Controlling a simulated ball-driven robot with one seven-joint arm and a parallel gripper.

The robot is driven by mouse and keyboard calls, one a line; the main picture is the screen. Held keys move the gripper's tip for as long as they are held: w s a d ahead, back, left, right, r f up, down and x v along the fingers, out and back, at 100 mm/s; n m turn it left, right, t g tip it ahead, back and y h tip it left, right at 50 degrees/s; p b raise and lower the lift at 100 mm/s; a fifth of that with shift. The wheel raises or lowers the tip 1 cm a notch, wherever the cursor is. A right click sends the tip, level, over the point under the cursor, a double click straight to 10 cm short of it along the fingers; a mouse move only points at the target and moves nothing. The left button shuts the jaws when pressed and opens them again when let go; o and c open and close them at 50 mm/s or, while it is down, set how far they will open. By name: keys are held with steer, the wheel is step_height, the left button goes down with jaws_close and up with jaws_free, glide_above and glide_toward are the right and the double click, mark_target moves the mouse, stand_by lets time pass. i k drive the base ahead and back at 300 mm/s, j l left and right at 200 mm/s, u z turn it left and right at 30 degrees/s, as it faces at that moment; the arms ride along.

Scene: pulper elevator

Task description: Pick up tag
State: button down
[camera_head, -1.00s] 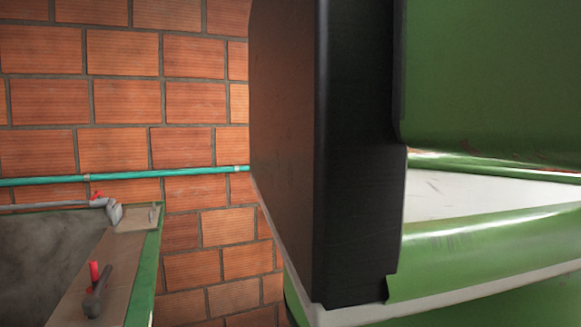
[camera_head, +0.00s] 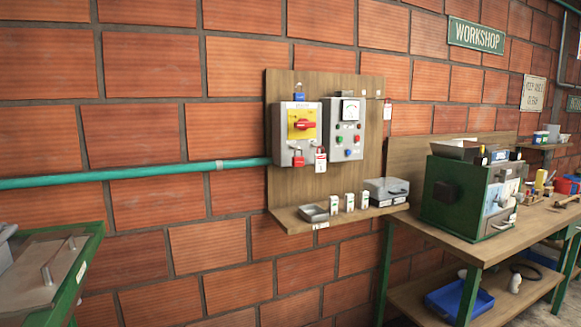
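A white tag with red marking (camera_head: 320,160) hangs at the lower right of the grey switch box (camera_head: 296,135), which has a red rotary handle on a yellow plate. A second small red-and-white tag (camera_head: 387,110) hangs at the right edge of the wooden wall board (camera_head: 338,90). A red padlock (camera_head: 298,158) hangs under the yellow plate. I cannot tell which tag the task names. My gripper is not in view.
A shelf (camera_head: 290,216) under the board holds a small grey tray (camera_head: 313,213), 3 small white-and-green items and a grey case (camera_head: 385,190). A workbench (camera_head: 440,232) with a green machine (camera_head: 455,195) stands right. A green-edged tank (camera_head: 75,250) is at lower left.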

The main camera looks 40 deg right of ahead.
mark_target(320, 162)
steer(key=z, duration=0.9)
